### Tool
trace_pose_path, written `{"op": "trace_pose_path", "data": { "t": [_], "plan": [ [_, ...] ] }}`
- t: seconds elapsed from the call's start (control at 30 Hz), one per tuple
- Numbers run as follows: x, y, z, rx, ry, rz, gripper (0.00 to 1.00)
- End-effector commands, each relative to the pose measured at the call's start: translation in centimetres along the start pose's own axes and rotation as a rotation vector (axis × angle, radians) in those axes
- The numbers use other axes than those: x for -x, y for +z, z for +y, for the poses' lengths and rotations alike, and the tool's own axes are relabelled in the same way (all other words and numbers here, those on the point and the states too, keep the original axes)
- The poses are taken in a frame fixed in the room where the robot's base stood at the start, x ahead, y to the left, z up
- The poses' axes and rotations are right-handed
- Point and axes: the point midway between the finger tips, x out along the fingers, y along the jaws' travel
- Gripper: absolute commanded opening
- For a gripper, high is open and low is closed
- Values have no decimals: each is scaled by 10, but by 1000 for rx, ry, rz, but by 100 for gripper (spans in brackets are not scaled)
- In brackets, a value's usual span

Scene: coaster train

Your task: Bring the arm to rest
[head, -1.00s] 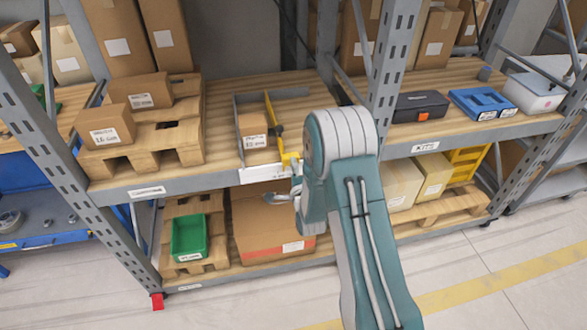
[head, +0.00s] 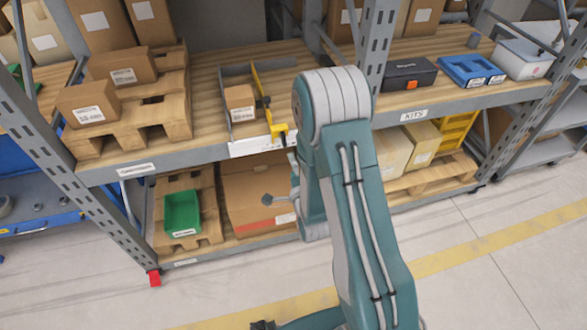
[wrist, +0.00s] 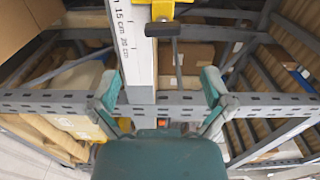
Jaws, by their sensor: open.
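My gripper (wrist: 160,84) is open in the wrist view, with one teal finger at each side and nothing between its pads. Ahead of it are the white scale strip (wrist: 138,48) with cm marks and a yellow clamp part (wrist: 164,10) with a dark bar. In the head view my teal and grey arm is bent in front of the shelf and hides most of the gripper. The measuring fixture's yellow slider (head: 277,130) stands clear of the arm at the shelf edge. A small carton (head: 240,102) sits in the fixture beside the slider.
Cartons on a pallet (head: 155,115) stand left on the upper shelf. A black case (head: 408,74) and blue tray (head: 472,70) are to the right. Below are a green bin (head: 182,213) and a large carton (head: 255,195). The floor (head: 480,285) at right is clear.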

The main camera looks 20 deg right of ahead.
Motion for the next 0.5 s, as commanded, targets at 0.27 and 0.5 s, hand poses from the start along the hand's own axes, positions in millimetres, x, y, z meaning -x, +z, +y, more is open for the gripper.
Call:
{"op": "trace_pose_path", "data": {
  "t": [0.27, 0.5],
  "plan": [
    [16, 0, 0, 0, 0, 0, 100],
    [16, 0, 0, 0, 0, 0, 100]
  ]
}}
